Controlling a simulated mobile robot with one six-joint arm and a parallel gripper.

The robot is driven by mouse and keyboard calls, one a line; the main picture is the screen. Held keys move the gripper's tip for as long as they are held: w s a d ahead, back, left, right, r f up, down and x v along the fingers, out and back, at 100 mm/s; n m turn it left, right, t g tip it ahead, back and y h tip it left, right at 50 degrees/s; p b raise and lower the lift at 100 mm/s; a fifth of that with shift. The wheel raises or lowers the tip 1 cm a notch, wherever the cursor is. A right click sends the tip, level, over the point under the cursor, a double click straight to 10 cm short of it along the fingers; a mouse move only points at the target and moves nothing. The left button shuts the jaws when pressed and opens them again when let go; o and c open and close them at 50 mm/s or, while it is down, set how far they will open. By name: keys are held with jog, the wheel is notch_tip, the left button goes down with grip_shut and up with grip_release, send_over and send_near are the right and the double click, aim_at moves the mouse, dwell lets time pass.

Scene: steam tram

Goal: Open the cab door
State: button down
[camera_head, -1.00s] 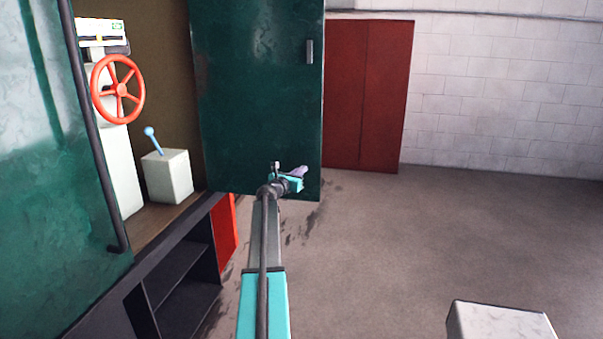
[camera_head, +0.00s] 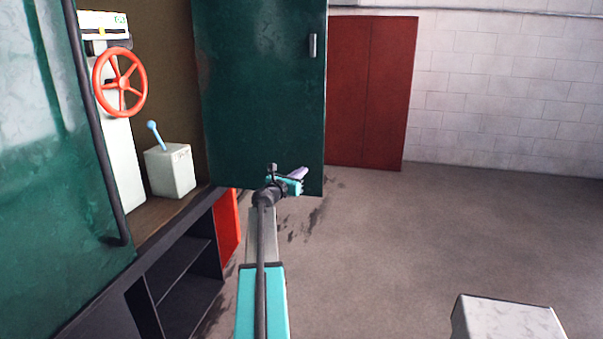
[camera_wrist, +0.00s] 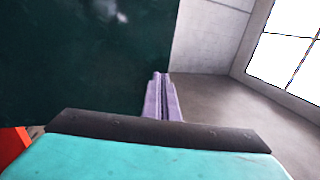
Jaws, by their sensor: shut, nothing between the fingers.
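The green cab door (camera_head: 262,100) stands swung out from the cab opening in the head view, with the cab interior showing to its left. A small grey handle (camera_head: 313,46) is on the door near its upper right edge. My gripper (camera_head: 303,173) is in front of the door's lower right part, well below the handle. In the wrist view my gripper's lilac fingers (camera_wrist: 161,98) are together and empty. The green door (camera_wrist: 85,60) fills the left of that view, and its right edge is just behind the fingertips. I cannot tell whether the fingers touch the door.
Inside the cab are a red handwheel (camera_head: 120,82) and a white box with a blue lever (camera_head: 170,170). Dark open steps (camera_head: 185,280) lie below the cab. A red double door (camera_head: 368,90) is in the back wall. Floor to the right is clear, except a pale block (camera_head: 508,320).

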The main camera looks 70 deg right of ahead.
jog(key=s+b+v, duration=0.1)
jog(key=v, duration=0.5)
jog(key=shift+s+a, duration=0.2)
jog(key=shift+s, duration=0.2)
jog(key=shift+w, duration=0.1)
dwell(0.3)
